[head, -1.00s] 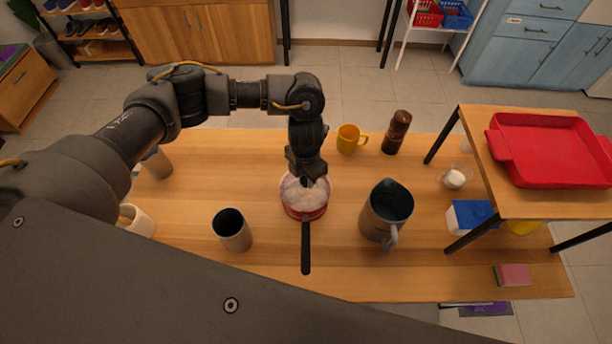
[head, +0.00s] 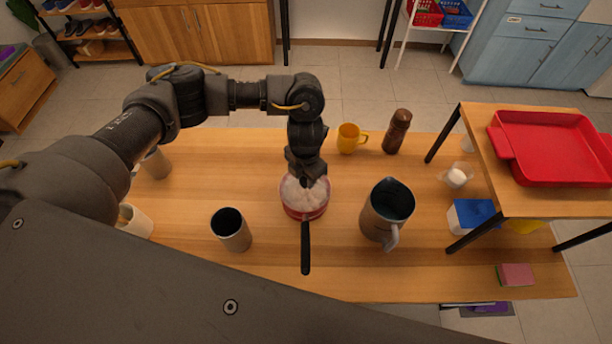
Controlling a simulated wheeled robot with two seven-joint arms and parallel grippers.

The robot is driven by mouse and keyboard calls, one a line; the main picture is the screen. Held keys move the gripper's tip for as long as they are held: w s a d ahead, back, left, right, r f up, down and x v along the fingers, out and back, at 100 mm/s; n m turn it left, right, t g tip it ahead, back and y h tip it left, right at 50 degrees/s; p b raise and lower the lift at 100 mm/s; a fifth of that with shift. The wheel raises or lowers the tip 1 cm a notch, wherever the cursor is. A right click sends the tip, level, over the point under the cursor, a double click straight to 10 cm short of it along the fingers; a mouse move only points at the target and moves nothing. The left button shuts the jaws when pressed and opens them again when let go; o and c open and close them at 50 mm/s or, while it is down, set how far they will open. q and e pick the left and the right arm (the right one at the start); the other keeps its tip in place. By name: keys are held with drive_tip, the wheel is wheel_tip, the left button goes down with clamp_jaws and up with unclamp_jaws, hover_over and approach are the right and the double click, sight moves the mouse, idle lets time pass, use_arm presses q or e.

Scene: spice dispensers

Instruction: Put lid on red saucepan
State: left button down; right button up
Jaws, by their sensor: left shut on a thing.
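The red saucepan (head: 305,214) stands on the wooden table (head: 270,275), with its black handle (head: 306,250) pointing toward me. A pale, see-through lid (head: 292,193) lies over the saucepan's mouth. I cannot tell whether it is fully seated on the rim. My left gripper (head: 308,181) points down from above at the lid's middle and is shut on the lid's knob, which the fingers mostly hide. My right gripper is not in view.
A grey pitcher (head: 376,226) stands right of the saucepan and a grey cup (head: 231,232) left of it. A yellow mug (head: 347,138) and a brown grinder (head: 397,132) stand behind. A raised shelf with a red tray (head: 552,148) is at the right.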

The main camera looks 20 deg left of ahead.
sight(305, 180)
use_arm(q)
drive_tip(key=c, duration=0.6)
unclamp_jaws()
drive_tip(key=shift+o, duration=0.2)
drive_tip(key=shift+r+p, duration=0.5)
drive_tip(key=shift+r, duration=0.05)
wheel_tip(305, 180, up, 6)
drive_tip(key=p, duration=0.5)
